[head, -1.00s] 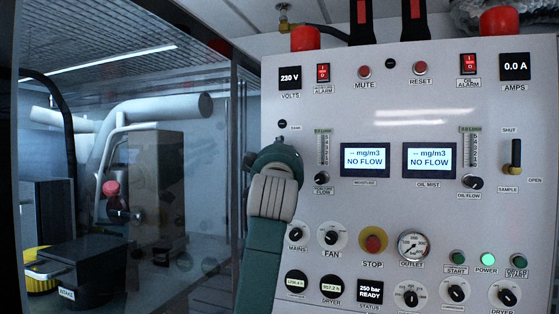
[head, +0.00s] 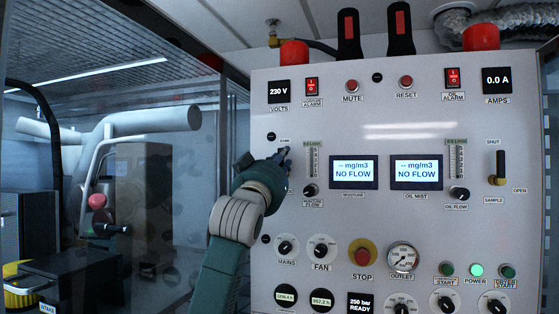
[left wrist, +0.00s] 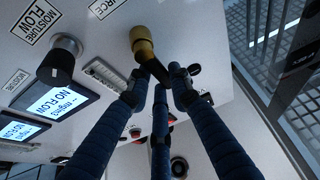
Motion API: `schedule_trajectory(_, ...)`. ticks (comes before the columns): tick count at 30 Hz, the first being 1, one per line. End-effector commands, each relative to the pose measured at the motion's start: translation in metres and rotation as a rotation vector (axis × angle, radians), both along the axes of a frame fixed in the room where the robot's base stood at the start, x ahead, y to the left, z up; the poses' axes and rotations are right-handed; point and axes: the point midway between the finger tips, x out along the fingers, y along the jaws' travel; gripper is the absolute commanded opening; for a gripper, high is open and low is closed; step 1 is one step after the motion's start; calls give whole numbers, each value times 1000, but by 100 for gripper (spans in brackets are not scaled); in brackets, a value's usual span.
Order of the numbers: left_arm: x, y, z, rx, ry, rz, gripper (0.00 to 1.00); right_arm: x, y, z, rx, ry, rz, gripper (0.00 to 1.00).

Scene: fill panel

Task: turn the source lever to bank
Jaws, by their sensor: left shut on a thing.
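The source lever has a brass hub (left wrist: 142,44) and a dark handle (left wrist: 158,72) in the left wrist view. The handle runs from the hub in between my blue fingers. My left gripper (left wrist: 160,85) is shut on this handle, with fingertips on both sides of it. In the head view my left gripper (head: 281,156) is at the panel's left edge, just below the small "BANK" label (head: 285,141). The gripper hides the lever there, so I cannot tell its exact angle. A partly cut "SOURCE" label (left wrist: 105,8) sits beside the hub. My right gripper is not in view.
The grey panel (head: 330,225) carries knobs, displays and buttons. The moisture flow knob (head: 310,190) and flow tube (head: 311,158) are close to the right of my left gripper. A sample lever (head: 501,168) is at the far right. A glazed enclosure with pipes (head: 130,122) stands left.

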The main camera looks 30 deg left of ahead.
Motion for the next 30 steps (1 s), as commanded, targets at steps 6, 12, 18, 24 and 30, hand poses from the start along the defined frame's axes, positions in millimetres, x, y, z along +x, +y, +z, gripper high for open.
schedule_trajectory(6,4,-2,-7,19,20,-3,0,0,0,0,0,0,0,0)
schedule_trajectory(12,4,-2,-7,19,21,-2,0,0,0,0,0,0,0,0)
schedule_trajectory(18,4,-2,-8,19,21,-2,34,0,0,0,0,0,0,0)
schedule_trajectory(24,2,-1,-4,20,14,-2,40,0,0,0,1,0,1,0)
schedule_trajectory(30,-2,-2,-4,19,10,-1,40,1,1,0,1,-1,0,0)
